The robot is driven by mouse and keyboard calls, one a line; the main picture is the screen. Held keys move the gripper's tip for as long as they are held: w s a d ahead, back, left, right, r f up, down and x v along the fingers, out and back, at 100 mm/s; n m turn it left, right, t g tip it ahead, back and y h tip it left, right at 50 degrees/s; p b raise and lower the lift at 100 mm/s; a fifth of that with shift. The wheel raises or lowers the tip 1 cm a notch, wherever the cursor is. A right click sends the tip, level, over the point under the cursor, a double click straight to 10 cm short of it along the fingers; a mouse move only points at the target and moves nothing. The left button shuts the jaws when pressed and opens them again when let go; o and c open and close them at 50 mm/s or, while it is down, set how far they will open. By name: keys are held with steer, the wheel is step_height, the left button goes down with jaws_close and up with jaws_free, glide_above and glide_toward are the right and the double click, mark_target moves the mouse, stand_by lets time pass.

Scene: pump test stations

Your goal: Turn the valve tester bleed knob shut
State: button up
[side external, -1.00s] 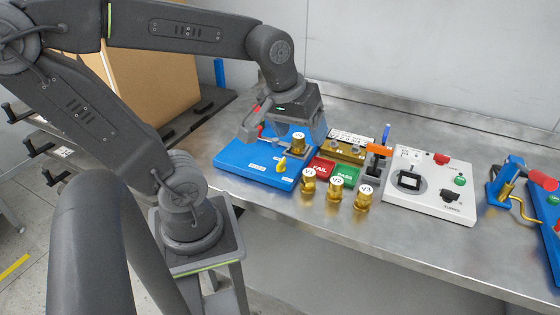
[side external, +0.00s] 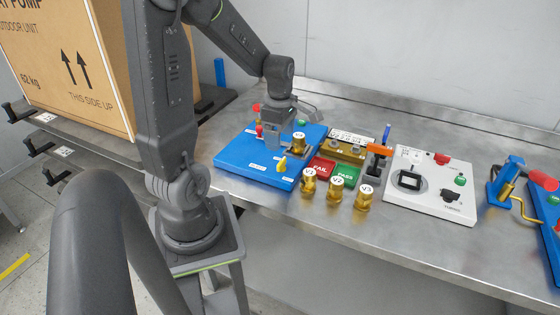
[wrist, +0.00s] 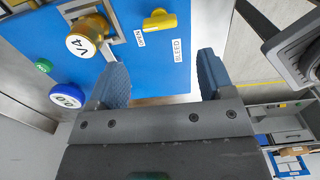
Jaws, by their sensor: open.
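The blue valve tester base (side external: 240,157) lies at the left end of the bench. Its yellow bleed knob (side external: 282,163) is near the front right corner; the wrist view shows the knob (wrist: 160,20) at the top, with OPEN and BLEED labels beside it. Its bar lies roughly sideways there, close to the OPEN label. The brass valve V4 (wrist: 90,37) sits in a grey holder left of the knob; it also shows in the side view (side external: 299,143). My gripper (wrist: 163,78) is open and empty above the base. It is apart from the knob, which lies beyond its fingertips.
Brass valves V1 (side external: 308,179), V2 (side external: 336,188) and V3 (side external: 363,196) stand in front of the red FAIL pad (side external: 320,169) and green PASS pad (side external: 345,175). A white test panel (side external: 427,200) is farther right. A large cardboard box (side external: 70,60) is at left.

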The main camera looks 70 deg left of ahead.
mark_target(282, 165)
step_height(282, 165, down, 9)
steer(key=shift+r, duration=0.1)
steer(key=shift+c, duration=0.2)
steer(key=c, duration=0.9)
